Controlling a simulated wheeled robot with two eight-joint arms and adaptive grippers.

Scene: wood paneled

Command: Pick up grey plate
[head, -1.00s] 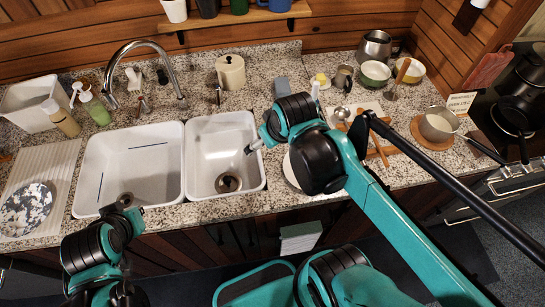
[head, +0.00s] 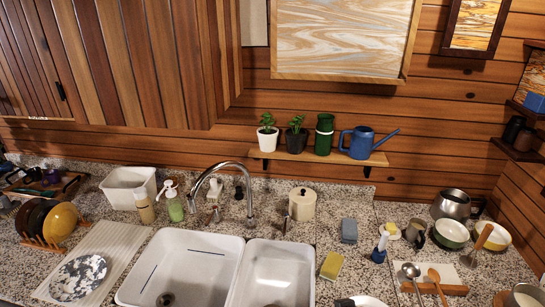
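A round plate with a grey and white mottled pattern (head: 79,277) lies flat on the pale ribbed drainboard (head: 122,240), left of the sink. It is in full view, with nothing touching it from above. Neither of my grippers can be made out in the head view.
A dish rack (head: 40,243) holds yellow and dark plates at the far left. Soap bottles (head: 174,203), a white bin (head: 128,187) and the faucet (head: 250,197) stand behind the drainboard and the double sink (head: 185,262). Spoons, bowls and a pot crowd the right counter.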

